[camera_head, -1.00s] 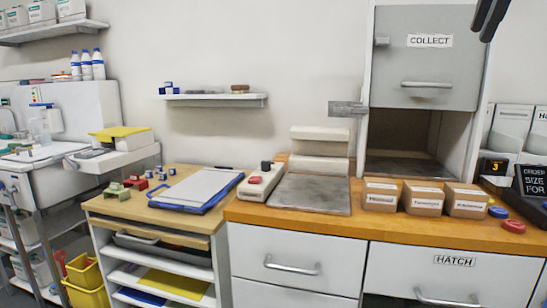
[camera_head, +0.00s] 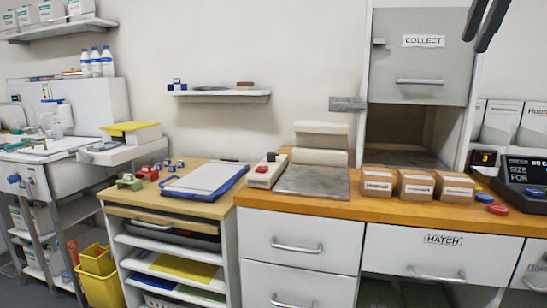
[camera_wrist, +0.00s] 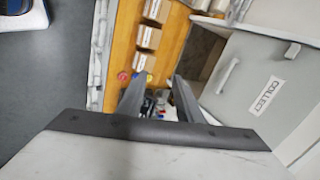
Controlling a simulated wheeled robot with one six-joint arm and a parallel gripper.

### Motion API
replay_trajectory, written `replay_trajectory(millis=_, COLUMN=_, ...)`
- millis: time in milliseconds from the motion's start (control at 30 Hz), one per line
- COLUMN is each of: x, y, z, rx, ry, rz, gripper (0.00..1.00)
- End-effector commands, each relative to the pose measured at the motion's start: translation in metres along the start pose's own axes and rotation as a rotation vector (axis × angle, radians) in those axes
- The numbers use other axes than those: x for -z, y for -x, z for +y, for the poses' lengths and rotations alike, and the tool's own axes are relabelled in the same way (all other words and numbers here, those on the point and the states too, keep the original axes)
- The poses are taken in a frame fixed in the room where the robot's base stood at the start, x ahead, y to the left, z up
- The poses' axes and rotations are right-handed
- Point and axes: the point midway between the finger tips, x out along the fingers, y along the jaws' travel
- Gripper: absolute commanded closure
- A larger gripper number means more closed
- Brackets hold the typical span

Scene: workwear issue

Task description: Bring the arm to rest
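My gripper (camera_wrist: 156,98) shows in the wrist view with its two dark fingers apart and nothing held between them. In the head view only the dark finger tips of my gripper (camera_head: 484,25) show at the top right, in front of the wall and right of the COLLECT cabinet. My gripper is in the air and touches nothing that I can see. The rest of my arm is out of the head view.
The COLLECT cabinet (camera_head: 420,70) stands open below its raised door. Several cardboard boxes (camera_head: 415,183) line the wooden counter (camera_head: 340,207). A display (camera_head: 526,172) and red and blue buttons (camera_head: 497,209) are at right. A clipboard (camera_head: 205,178) lies on the left unit.

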Motion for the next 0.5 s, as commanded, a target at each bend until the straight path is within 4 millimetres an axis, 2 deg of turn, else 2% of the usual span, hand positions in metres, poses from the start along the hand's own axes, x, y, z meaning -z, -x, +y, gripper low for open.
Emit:
replay_trajectory(millis=267, x=-0.021, y=-0.033, z=0.029, rx=-0.016, ry=0.189, rz=-0.022, gripper=0.67)
replay_trajectory(millis=367, x=-0.033, y=-0.056, z=0.050, rx=-0.024, ry=0.301, rz=-0.035, gripper=0.67)
replay_trajectory(millis=500, x=-0.051, y=-0.093, z=0.087, rx=-0.033, ry=0.476, rz=-0.054, gripper=0.67)
